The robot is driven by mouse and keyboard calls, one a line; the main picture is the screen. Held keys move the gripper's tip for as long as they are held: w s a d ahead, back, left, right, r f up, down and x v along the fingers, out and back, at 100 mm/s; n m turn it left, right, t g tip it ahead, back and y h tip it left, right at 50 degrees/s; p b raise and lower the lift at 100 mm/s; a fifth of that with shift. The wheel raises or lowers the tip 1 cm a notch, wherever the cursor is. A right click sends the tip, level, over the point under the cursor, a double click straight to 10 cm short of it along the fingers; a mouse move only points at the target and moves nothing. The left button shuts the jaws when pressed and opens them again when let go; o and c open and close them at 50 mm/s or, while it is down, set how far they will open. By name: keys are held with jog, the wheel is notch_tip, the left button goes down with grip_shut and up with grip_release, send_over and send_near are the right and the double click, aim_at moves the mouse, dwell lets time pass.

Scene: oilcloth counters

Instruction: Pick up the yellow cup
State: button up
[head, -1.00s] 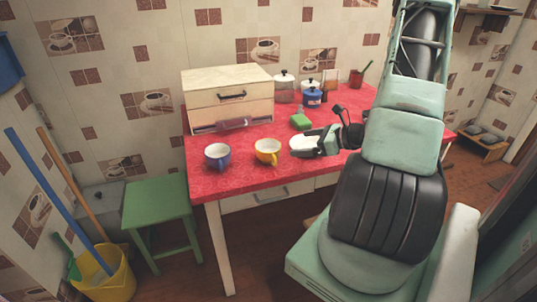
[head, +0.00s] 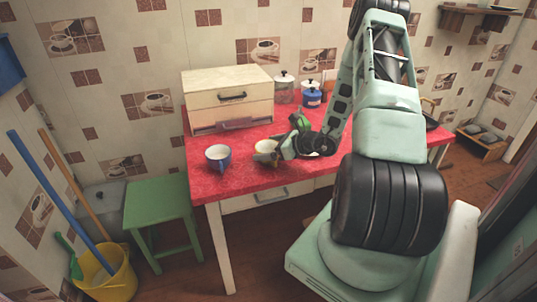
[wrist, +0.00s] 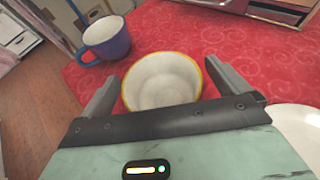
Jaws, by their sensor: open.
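The yellow cup (wrist: 162,82) has a pale inside and a yellow rim. In the wrist view it stands upright between the two open fingers of my gripper (wrist: 164,88). Its near side is hidden by the gripper body. In the head view the yellow cup (head: 267,146) is partly covered by my gripper (head: 268,158), which is at the cup. I cannot tell whether either finger touches it.
A blue cup (head: 217,157) stands just left of the yellow cup on the red counter (head: 230,184); it also shows in the wrist view (wrist: 104,39). A white plate (wrist: 295,128) lies on the right. A cream drawer box (head: 228,96) and jars (head: 311,97) stand behind.

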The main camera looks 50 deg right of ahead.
jog(key=c, duration=1.1)
